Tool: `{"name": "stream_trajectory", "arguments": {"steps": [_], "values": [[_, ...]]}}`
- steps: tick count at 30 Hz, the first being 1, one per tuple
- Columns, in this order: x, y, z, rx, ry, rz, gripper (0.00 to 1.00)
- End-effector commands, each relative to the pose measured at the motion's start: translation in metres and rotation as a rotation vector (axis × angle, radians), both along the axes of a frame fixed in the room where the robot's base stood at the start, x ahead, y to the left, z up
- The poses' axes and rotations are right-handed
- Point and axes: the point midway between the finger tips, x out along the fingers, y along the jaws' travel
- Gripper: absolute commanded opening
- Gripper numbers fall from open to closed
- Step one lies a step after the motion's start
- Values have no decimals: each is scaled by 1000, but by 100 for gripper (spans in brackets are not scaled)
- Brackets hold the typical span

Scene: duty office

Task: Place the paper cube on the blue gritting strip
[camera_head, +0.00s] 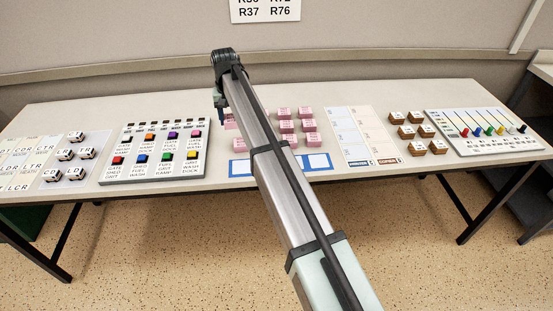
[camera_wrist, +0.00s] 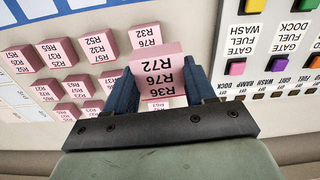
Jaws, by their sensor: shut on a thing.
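A pink paper cube (camera_wrist: 158,68) printed R72, R76 and R36 is between the blue fingers of my gripper (camera_wrist: 160,76) in the wrist view. My gripper is shut on it. The cube looks nearer the camera than the other cubes; whether it is clear of the table I cannot tell. In the head view my gripper (camera_head: 219,100) is over the table, left of the pink cubes, and the held cube cannot be made out. The blue-bordered strip (camera_head: 318,161) lies at the table's front edge, partly hidden behind my arm. Its blue edge also shows in the wrist view (camera_wrist: 40,6).
Several more pink cubes (camera_head: 304,112) stand in rows; one is close behind the held cube (camera_wrist: 146,36). A panel of coloured buttons (camera_head: 152,155) is to the left. White-and-black blocks (camera_head: 74,136), a chart (camera_head: 361,135), brown blocks (camera_head: 416,148) and a slider board (camera_head: 480,143) share the table.

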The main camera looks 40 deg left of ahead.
Motion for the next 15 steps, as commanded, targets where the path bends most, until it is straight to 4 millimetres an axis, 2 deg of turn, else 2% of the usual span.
{"name": "stream_trajectory", "arguments": {"steps": [1, 6, 10, 15], "values": [[-16, -23, -2, 1, -1, 0, 24], [-41, -61, -5, -3, 1, -14, 24], [-50, -79, -7, -8, 5, -29, 24], [-54, -85, -10, -19, 11, -61, 24]]}}
